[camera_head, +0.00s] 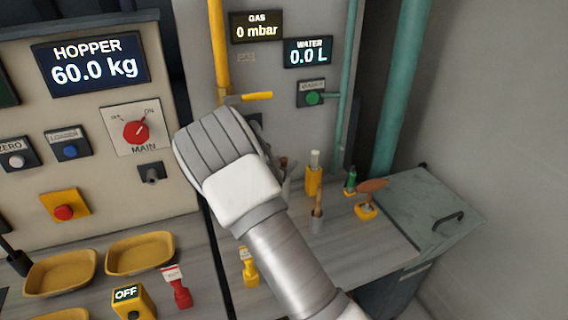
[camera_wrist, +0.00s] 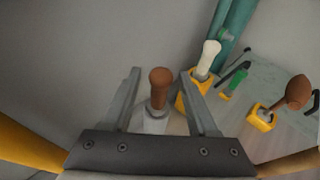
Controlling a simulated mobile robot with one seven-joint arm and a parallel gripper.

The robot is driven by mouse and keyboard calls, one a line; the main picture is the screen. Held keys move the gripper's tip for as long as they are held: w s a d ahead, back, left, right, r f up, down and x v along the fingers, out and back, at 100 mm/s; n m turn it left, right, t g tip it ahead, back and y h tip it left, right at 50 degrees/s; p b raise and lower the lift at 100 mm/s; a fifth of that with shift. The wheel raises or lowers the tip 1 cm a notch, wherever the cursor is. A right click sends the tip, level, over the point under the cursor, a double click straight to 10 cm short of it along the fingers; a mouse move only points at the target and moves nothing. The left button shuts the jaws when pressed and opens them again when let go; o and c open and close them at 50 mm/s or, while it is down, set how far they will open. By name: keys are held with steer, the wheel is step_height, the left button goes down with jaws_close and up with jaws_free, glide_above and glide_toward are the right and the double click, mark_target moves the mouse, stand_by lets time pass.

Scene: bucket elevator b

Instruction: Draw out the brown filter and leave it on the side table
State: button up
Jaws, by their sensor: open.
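A brown rounded knob (camera_wrist: 160,78) tops a pale grey body (camera_wrist: 156,118) in the wrist view; it looks like the brown filter. It stands between the two fingers of my open gripper (camera_wrist: 160,88), with gaps on both sides. In the head view my gripper (camera_head: 288,172) is mostly hidden behind my wrist, and a small brown part (camera_head: 283,161) shows beside it. A grey wood-look tabletop (camera_head: 345,235) and a greenish top with a dark handle (camera_head: 425,200) lie to the right; I cannot tell which is the side table.
A white-handled tool in a yellow holder (camera_head: 313,180), a green-handled one (camera_head: 350,182), a brown paddle in a yellow holder (camera_head: 372,186) and a grey cup with a brown stick (camera_head: 317,222) stand nearby. A yellow lever (camera_head: 256,96) and teal pipe (camera_head: 398,90) are close.

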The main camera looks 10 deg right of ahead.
jaws_close()
steer(key=shift+r, duration=0.7)
stand_by(0.7)
step_height(320, 180, up, 12)
steer(key=p, duration=0.7)
stand_by(1.9)
stand_by(0.3)
steer(key=shift+r+p, duration=1.15)
steer(key=shift+r, duration=0.8)
